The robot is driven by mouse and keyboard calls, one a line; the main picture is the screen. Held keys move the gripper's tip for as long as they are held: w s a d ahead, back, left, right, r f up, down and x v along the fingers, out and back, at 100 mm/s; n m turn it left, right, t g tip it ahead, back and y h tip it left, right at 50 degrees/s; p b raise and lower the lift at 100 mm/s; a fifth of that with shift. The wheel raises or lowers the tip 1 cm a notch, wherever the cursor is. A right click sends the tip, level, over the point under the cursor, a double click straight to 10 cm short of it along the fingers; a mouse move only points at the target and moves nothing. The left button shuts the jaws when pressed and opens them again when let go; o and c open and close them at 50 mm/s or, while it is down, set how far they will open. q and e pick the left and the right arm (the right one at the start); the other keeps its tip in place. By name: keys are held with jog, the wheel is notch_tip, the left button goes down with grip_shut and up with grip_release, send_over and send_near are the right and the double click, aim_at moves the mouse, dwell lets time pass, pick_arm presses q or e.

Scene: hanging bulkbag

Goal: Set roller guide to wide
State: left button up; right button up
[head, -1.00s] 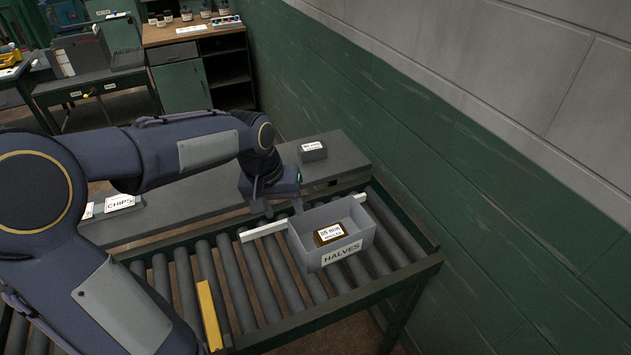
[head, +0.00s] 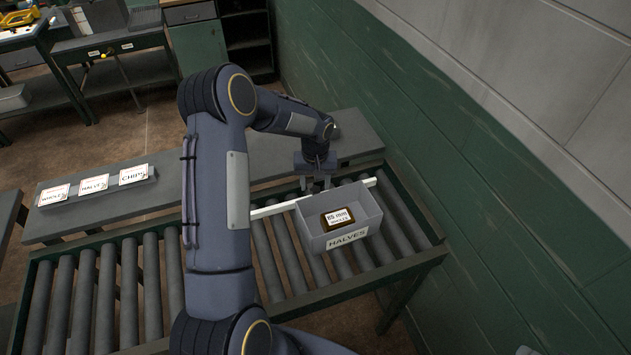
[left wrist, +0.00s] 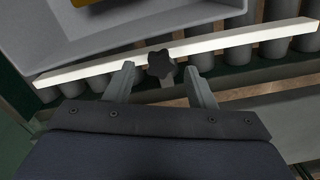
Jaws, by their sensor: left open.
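The roller guide (head: 274,209) is a long white bar lying across the roller conveyor, along the far side of the grey HALVES bin. It also shows in the left wrist view (left wrist: 240,40), with a black lobed knob (left wrist: 160,65) near its middle. My left gripper (head: 318,184) is over the bar, behind the bin. In the left wrist view my left gripper (left wrist: 161,71) is open, one finger on each side of the knob, with gaps between. The knob is hidden in the head view. My right gripper is out of view.
The HALVES bin (head: 365,222) holds a dark brown labelled block (head: 338,219). A grey bench (head: 260,160) runs behind the conveyor, with cards for wholes, halves and chips (head: 94,184) at left. A green wall (head: 470,150) stands at right. Bare rollers (head: 105,290) lie at left.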

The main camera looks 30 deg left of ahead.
pick_arm(q)
jog(key=shift+f, duration=0.45)
jog(key=shift+c, duration=0.4)
grip_shut()
jog(key=w+a+b, duration=0.1)
jog(key=a, duration=0.1)
jog(key=w+a+b, duration=0.1)
jog(key=w, duration=0.1)
jog(key=shift+w+a+f, duration=0.1)
jog(key=shift+w+a, duration=0.1)
jog(key=shift+a, duration=0.35)
jog(key=shift+r, duration=0.25)
jog(key=shift+w, duration=0.1)
